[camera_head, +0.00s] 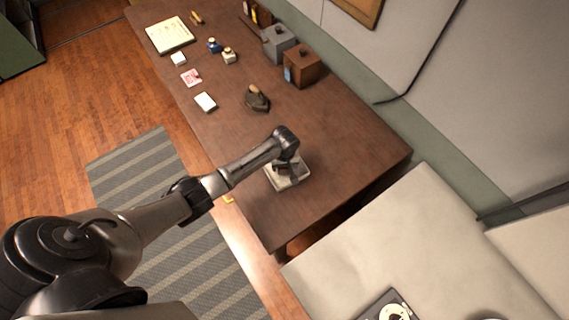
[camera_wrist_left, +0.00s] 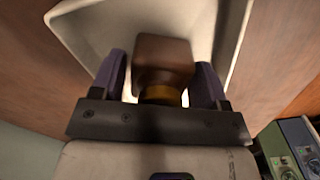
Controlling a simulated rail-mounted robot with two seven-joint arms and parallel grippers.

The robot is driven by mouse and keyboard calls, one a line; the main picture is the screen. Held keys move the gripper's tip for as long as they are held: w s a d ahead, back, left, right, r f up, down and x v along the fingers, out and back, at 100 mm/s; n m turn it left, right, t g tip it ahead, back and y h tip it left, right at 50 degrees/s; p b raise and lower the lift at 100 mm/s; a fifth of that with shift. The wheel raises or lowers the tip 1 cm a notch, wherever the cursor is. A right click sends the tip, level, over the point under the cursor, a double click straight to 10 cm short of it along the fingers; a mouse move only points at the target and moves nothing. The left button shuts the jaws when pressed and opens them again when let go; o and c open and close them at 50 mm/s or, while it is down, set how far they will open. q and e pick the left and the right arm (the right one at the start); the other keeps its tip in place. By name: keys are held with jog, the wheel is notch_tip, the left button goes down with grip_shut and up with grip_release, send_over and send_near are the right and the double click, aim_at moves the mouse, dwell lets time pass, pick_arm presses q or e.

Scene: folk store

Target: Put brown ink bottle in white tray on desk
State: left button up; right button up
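The white tray (camera_head: 301,182) lies on the near part of the brown desk. In the left wrist view the tray (camera_wrist_left: 85,25) is directly beneath my left gripper (camera_wrist_left: 160,80). The brown ink bottle (camera_wrist_left: 162,50) is over the tray floor between my two fingers, its darker yellow-brown ring towards the camera. Slim bright gaps show on both sides of it, so the fingers look apart from it. In the head view my left gripper (camera_head: 287,168) is low over the tray and mostly hides the bottle. My right gripper is not in view.
A dark iron-like object (camera_head: 257,99), a brown box (camera_head: 302,66) and a grey box (camera_head: 278,42) stand farther along the desk (camera_head: 345,140). Blue (camera_head: 214,46) and pale (camera_head: 229,56) bottles and a notepad (camera_head: 170,35) are farther back. Bare desk surrounds the tray.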

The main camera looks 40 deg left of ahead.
pick_arm(q)
jog(key=shift+o, duration=1)
notch_tip(320, 180, up, 12)
jog(key=shift+r+p, duration=0.2)
jog(key=shift+p, duration=0.45)
jog(key=s+d+f+m+t, duration=0.1)
jog(key=s+d+f+m, duration=0.2)
jog(key=s, duration=0.5)
jog(key=s+d+m+t, duration=0.1)
jog(key=s+d+m, duration=0.3)
jog(key=s, duration=0.3)
jog(key=s+r+m, duration=0.2)
jog(key=s+r, duration=0.1)
jog(key=s, duration=0.4)
jog(key=s+d+r+m+t, duration=0.1)
jog(key=s+r+m, duration=0.1)
jog(key=s, duration=0.4)
jog(key=shift+s+d+r+m+t, duration=0.15)
jog(key=shift+s+r+m+t, duration=0.2)
jog(key=shift+r, duration=0.15)
notch_tip(320, 180, up, 12)
jog(key=p, duration=1.2)
